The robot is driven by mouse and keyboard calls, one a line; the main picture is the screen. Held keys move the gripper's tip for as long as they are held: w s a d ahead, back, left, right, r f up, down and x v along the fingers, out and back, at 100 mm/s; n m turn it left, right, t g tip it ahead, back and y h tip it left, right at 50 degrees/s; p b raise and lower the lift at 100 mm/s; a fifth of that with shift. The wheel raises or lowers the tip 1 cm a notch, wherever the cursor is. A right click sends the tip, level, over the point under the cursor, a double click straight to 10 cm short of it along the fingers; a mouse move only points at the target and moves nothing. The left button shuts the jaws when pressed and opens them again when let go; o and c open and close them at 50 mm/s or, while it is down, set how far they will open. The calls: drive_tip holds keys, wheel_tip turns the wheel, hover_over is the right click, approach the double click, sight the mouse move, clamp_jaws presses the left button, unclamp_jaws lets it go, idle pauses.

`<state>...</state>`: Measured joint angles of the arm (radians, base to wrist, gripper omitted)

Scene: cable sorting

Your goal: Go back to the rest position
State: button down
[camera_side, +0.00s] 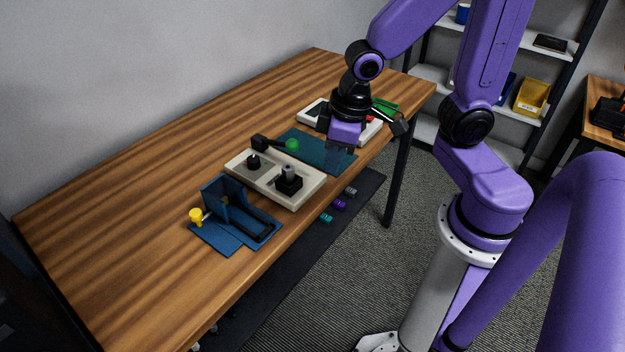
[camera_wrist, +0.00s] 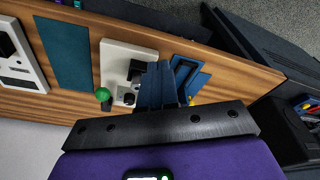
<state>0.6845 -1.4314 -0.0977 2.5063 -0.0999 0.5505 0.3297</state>
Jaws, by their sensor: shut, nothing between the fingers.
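My gripper (camera_side: 338,158) hangs above the teal mat on the wooden table in the side view, fingers pointing down. It is shut and holds nothing. In the wrist view its blue fingers (camera_wrist: 156,86) stand together in front of the white board and the blue fixture. No contact with anything on the table is visible.
On the table (camera_side: 120,235) are a blue fixture (camera_side: 228,208) with a yellow knob (camera_side: 196,216), a white board (camera_side: 312,184) with black parts, a green ball (camera_side: 292,145), a teal mat (camera_side: 312,146) and another white board (camera_side: 312,110). The front-left tabletop is clear.

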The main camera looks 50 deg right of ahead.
drive_tip(key=s+d+r+n+g, duration=0.1)
drive_tip(key=s+r+n, duration=0.2)
drive_tip(key=s+n, duration=0.4)
drive_tip(key=s, duration=0.5)
drive_tip(key=shift+d+r+g+h, duration=0.2)
drive_tip(key=shift+r+g+h, duration=0.1)
drive_tip(key=shift+g, duration=0.1)
drive_tip(key=shift+w, duration=0.1)
wheel_tip(320, 180, up, 6)
drive_tip(key=n, duration=0.5)
hover_over(293, 140)
drive_tip(key=shift+f, duration=0.1)
wheel_tip(293, 140, down, 14)
drive_tip(key=shift+f, duration=0.1)
